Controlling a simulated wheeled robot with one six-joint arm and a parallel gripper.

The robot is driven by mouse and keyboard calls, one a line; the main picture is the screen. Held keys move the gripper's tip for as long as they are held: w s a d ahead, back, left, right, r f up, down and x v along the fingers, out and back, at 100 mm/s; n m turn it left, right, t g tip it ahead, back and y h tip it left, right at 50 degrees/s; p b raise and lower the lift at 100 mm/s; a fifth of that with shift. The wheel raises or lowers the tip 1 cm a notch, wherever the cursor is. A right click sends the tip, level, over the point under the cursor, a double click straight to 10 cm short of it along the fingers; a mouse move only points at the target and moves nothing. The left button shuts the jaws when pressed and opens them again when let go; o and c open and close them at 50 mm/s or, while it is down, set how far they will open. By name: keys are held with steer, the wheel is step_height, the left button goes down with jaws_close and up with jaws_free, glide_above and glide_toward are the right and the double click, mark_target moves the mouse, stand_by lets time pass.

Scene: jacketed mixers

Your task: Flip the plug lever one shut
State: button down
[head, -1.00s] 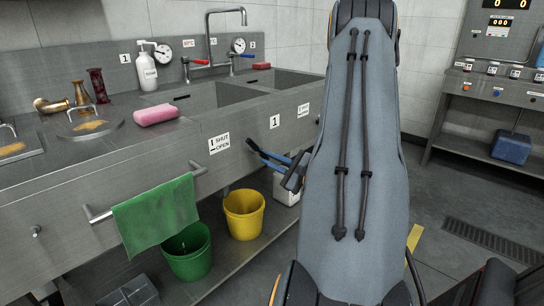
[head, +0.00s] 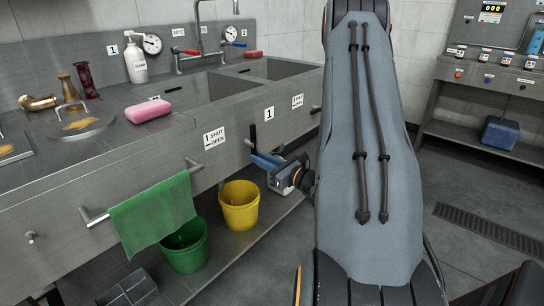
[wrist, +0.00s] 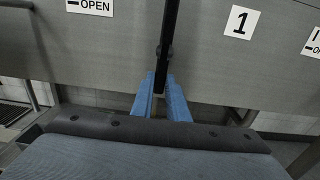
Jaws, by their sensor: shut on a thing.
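The black plug lever (head: 253,136) stands upright on the sink front, between the SHUT/OPEN label (head: 214,138) and the "1" plate (head: 269,114). My gripper (head: 262,160) has blue fingers and is shut on the lever's lower part. In the wrist view, the lever (wrist: 168,35) rises nearly vertically from between the blue fingertips (wrist: 160,82). On the label, the vertical mark is beside SHUT and the flat mark beside OPEN.
A green towel (head: 155,215) hangs on a rail left of the lever. A yellow bucket (head: 239,206) and a green bucket (head: 184,247) stand below. Pink soap (head: 148,111) lies on the counter. The floor at right is partly clear.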

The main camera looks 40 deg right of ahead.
steer(key=shift+a, duration=0.1)
stand_by(0.4)
steer(key=c, duration=1.7)
jaws_free()
steer(key=v, duration=0.8)
steer(key=shift+w, duration=0.1)
